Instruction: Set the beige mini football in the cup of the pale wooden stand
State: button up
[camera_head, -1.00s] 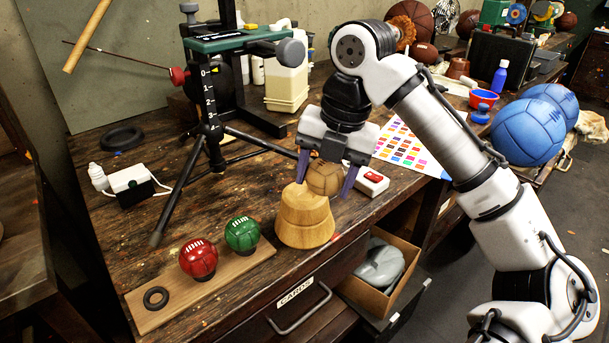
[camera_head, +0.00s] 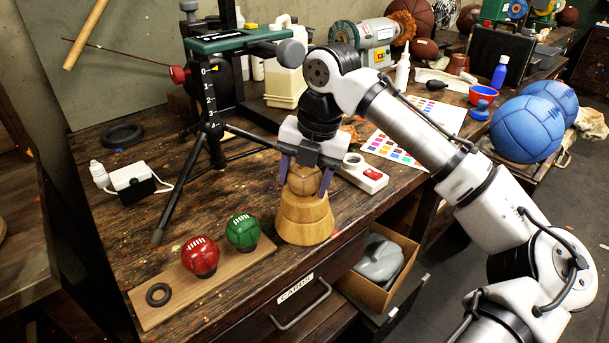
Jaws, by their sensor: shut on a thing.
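The beige mini football (camera_head: 304,181) is between the two fingers of my gripper (camera_head: 304,180), which is shut on it. The ball is at the top of the pale wooden stand (camera_head: 305,218), a stepped round block near the table's front edge. The ball's underside meets the stand's top in the picture; the cup itself is hidden, so I cannot tell whether the ball rests in it or hovers just above.
Red (camera_head: 199,257) and green (camera_head: 243,232) mini footballs sit on a wooden board (camera_head: 165,290) at the left, with a black ring. A white box with a red switch (camera_head: 362,174) stands close right of the stand. A black tripod (camera_head: 214,150) stands behind left.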

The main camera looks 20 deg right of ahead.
aim_at(317, 172)
jog(key=o, duration=1)
jog(key=shift+o, duration=0.2)
notch_tip(317, 172, up, 12)
jog(key=s+d, duration=0.1)
jog(key=d, duration=0.1)
jog(key=shift+s, duration=0.2)
jog(key=shift+a, duration=0.1)
